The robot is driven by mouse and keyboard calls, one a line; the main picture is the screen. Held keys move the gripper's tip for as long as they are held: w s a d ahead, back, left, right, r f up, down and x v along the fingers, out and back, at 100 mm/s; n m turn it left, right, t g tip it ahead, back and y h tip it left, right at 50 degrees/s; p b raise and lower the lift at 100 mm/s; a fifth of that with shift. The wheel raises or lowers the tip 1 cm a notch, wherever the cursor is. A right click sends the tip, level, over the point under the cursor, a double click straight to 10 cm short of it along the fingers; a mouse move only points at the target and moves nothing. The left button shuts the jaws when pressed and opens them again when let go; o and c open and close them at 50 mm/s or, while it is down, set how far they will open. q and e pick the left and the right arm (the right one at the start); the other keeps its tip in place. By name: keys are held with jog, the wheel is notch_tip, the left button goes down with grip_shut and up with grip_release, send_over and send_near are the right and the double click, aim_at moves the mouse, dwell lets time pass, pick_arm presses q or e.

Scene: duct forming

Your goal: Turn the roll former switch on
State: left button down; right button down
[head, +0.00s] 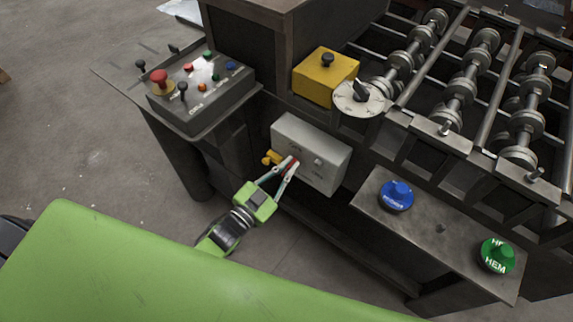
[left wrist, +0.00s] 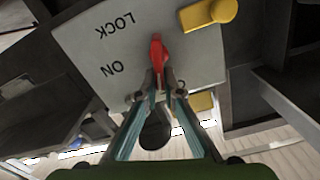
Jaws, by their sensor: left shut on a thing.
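The roll former switch is a red handle (left wrist: 157,50) on the front of a pale grey switch box (head: 322,142). The box also fills the upper middle of the left wrist view (left wrist: 90,40), where the words ON and LOCK read upside down to the left of the handle. Another marking at the lower right is mostly hidden by a finger. My left gripper (head: 286,168) is at the box's left part, its fingers closed around the red handle. In the left wrist view the fingertips (left wrist: 162,84) flank the handle's near end. My right gripper is not in view.
A yellow knob (head: 269,158) sticks out just left of the fingers. A control panel with a red stop button (head: 160,78) stands at upper left. Blue (head: 396,195) and green HEM (head: 497,255) buttons sit on a shelf at right. Rollers (head: 458,88) fill the upper right.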

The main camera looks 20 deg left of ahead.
pick_arm(q)
jog(key=m, duration=0.3)
jog(key=shift+s+d+f+m, duration=0.2)
jog(key=shift+d+m, duration=0.1)
jog(key=shift+d, duration=0.1)
jog(key=m, duration=0.1)
jog(key=m+b, duration=0.1)
jog(key=m, duration=0.1)
jog(key=shift+d+f+m, duration=0.25)
jog(key=shift+f+m, duration=0.05)
jog(key=shift+f, duration=0.1)
jog(key=m+b, duration=0.1)
jog(key=m, duration=0.2)
jog(key=shift+s+d+f+m+b, duration=0.1)
jog(key=shift+d+f+m+b, duration=0.1)
jog(key=shift+f+m+b, duration=0.35)
jog(key=shift+m+b, duration=0.2)
jog(key=shift+m, duration=0.5)
jog(key=shift+f+m+b, duration=0.15)
jog(key=shift+m+b, duration=0.25)
jog(key=shift+m, duration=0.45)
jog(key=c, duration=2.2)
grip_release()
jog(key=shift+s, duration=0.1)
jog(key=v, duration=1.2)
